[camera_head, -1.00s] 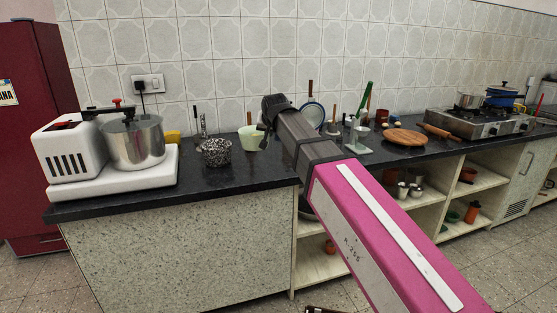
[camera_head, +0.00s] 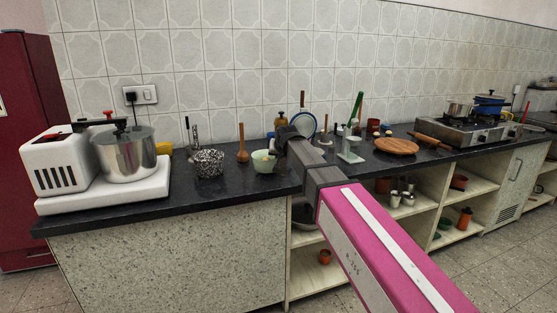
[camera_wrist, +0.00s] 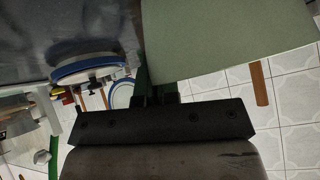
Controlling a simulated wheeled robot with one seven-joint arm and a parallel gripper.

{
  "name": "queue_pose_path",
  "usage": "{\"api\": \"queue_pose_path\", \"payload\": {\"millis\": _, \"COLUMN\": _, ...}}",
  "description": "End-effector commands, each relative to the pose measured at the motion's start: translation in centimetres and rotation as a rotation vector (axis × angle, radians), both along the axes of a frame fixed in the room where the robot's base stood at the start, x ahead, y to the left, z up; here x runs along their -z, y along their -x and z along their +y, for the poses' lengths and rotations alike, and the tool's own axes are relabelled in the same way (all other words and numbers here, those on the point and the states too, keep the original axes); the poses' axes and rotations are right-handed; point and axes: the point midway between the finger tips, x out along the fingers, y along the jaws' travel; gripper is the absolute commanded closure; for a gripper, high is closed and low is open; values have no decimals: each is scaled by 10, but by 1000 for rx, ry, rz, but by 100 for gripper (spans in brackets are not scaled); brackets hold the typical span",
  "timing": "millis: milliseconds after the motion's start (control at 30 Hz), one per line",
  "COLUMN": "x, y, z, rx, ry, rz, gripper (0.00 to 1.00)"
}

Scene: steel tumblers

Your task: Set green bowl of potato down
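The pale green bowl (camera_head: 263,163) is low over the dark countertop (camera_head: 240,182), right of the speckled pot. I cannot tell whether its base touches the counter. In the wrist view the bowl (camera_wrist: 215,38) fills the upper right as a large green wall. My gripper (camera_head: 275,146) is at the bowl's right rim; in the wrist view its fingers (camera_wrist: 156,94) meet the bowl's edge and appear closed on it. The potato cannot be made out inside the bowl.
A speckled black-and-white pot (camera_head: 208,163) and a wooden pestle-like item (camera_head: 243,150) stand left of the bowl. A blue-rimmed pan (camera_head: 304,125) and a green-handled stand (camera_head: 351,150) are behind and right. A white mixer (camera_head: 105,180) is at far left. The counter's front strip is clear.

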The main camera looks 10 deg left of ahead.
Motion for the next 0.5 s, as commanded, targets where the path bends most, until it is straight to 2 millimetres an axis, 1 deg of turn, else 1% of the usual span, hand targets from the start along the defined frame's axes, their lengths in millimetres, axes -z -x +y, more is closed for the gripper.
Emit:
{"api": "queue_pose_path", "payload": {"millis": 33, "x": 8, "y": 0, "z": 0, "rx": 0, "ry": 0, "rz": 1, "gripper": 100}}
{"api": "queue_pose_path", "payload": {"millis": 133, "x": 15, "y": 0, "z": 0, "rx": 1, "ry": -1, "rz": 0, "gripper": 100}}
{"api": "queue_pose_path", "payload": {"millis": 467, "x": 18, "y": 0, "z": 0, "rx": 1, "ry": -1, "rz": -1, "gripper": 100}}
{"api": "queue_pose_path", "payload": {"millis": 500, "x": 18, "y": 0, "z": 0, "rx": 0, "ry": 0, "rz": 0, "gripper": 88}}
